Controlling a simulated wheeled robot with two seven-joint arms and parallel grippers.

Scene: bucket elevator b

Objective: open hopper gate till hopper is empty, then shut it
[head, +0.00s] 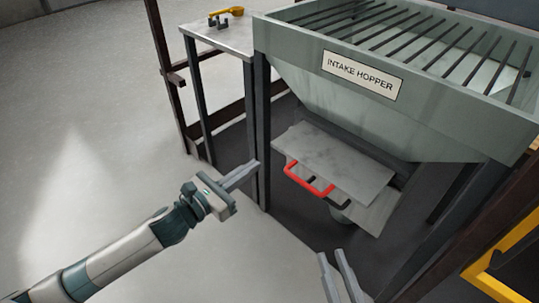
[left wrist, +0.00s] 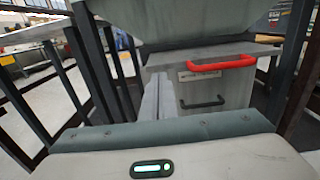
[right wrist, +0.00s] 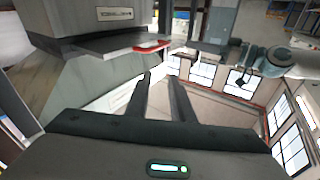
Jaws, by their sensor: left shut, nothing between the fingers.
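The grey intake hopper (head: 310,85), with its nameplate, stands at the right of the head view. Under it a flat grey gate plate (head: 335,160) sticks out toward me, with a red handle (head: 308,180) on its front edge. The red handle also shows in the left wrist view (left wrist: 222,62), above a black handle (left wrist: 202,102) on a grey front. My left gripper (head: 256,164) is shut and empty, left of the red handle and apart from it. My right gripper (head: 330,256) is open and empty, low in front of the hopper; its two fingers stand apart in the right wrist view (right wrist: 160,76).
Dark bars (head: 400,32) cover the hopper top; pale sloping walls show between them, and I cannot make out any contents. A dark hopper leg (head: 262,130) stands beside my left fingertips. A side table (head: 225,38) holds a yellow-handled tool (head: 228,11). Floor at left is clear.

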